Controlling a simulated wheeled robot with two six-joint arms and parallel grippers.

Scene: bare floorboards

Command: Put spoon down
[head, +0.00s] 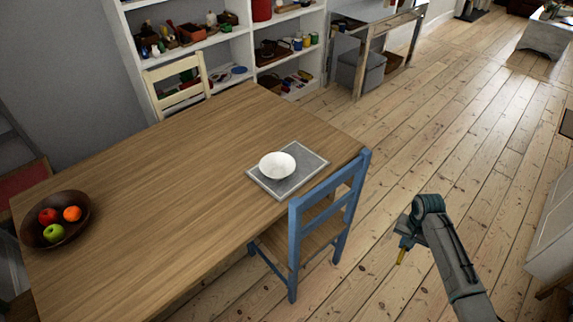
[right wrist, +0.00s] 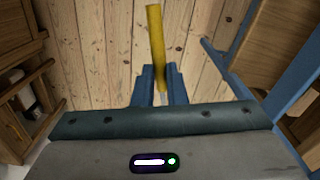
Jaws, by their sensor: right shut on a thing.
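My right gripper (head: 405,242) is at the right of the head view, over the floorboards and to the right of the blue chair. It is shut on a yellow spoon (head: 402,256), of which only a short piece shows there. In the right wrist view, the spoon (right wrist: 156,45) is a long yellow bar standing out from between the blue fingers (right wrist: 159,88). I cannot make out the spoon's bowl end. My left gripper is not in view.
A wooden table (head: 170,190) carries a grey placemat (head: 310,160) with a white bowl (head: 277,164) and a brown fruit bowl (head: 78,207). A blue chair (head: 294,240) stands at its near right edge, a cream chair (head: 180,97) behind. The table's middle is clear.

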